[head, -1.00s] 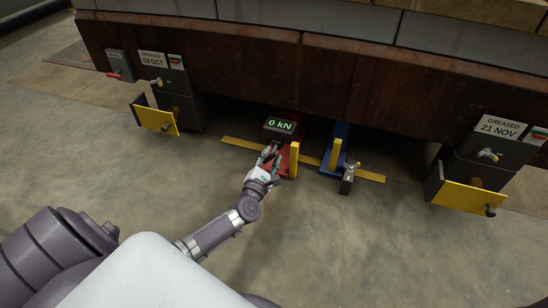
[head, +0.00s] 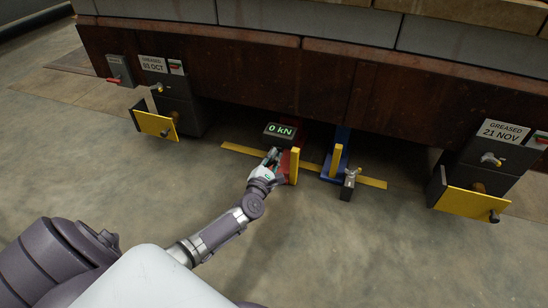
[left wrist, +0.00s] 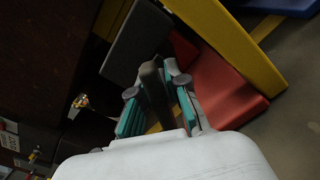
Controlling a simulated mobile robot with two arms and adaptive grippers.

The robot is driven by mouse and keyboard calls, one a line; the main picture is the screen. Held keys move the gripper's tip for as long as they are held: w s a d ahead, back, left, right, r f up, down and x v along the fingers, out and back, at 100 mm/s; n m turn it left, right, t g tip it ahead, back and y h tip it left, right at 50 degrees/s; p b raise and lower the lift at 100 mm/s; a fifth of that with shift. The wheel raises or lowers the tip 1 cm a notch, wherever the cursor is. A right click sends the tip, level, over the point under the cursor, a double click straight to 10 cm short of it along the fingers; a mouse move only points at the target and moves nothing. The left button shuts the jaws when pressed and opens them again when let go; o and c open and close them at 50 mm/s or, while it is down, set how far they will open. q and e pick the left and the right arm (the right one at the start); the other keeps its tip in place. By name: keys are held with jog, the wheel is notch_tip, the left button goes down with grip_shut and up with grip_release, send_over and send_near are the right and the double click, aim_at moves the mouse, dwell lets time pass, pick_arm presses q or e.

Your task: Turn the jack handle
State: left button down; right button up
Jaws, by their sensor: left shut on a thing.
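The red jack (head: 293,180) stands on the floor at the edge of the dark beam, with a yellow upright plate (head: 294,165) and a grey box reading 0 kN (head: 279,130). The red body also shows in the left wrist view (left wrist: 222,88). My left gripper (head: 271,158) is at the left side of the red jack. In the left wrist view its teal-padded fingers (left wrist: 156,108) are shut around a dark grey bar, which looks like the jack handle (left wrist: 153,85). My right gripper is not in view.
A blue jack (head: 333,172) with a yellow plate stands to the right, beside a small grey block with a valve (head: 348,185). A yellow strip (head: 372,182) lies on the floor. Yellow-fronted units (head: 155,122) (head: 474,202) flank the area. The front floor is clear.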

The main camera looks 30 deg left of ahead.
pick_arm(q)
jog(key=shift+r+m+p, duration=0.1)
jog(key=shift+m+p, duration=0.5)
jog(key=shift+m, duration=0.6)
jog(key=shift+d+m, duration=0.1)
jog(key=shift+m, duration=1)
jog(key=shift+f, duration=0.2)
jog(key=c, duration=1.2)
grip_release()
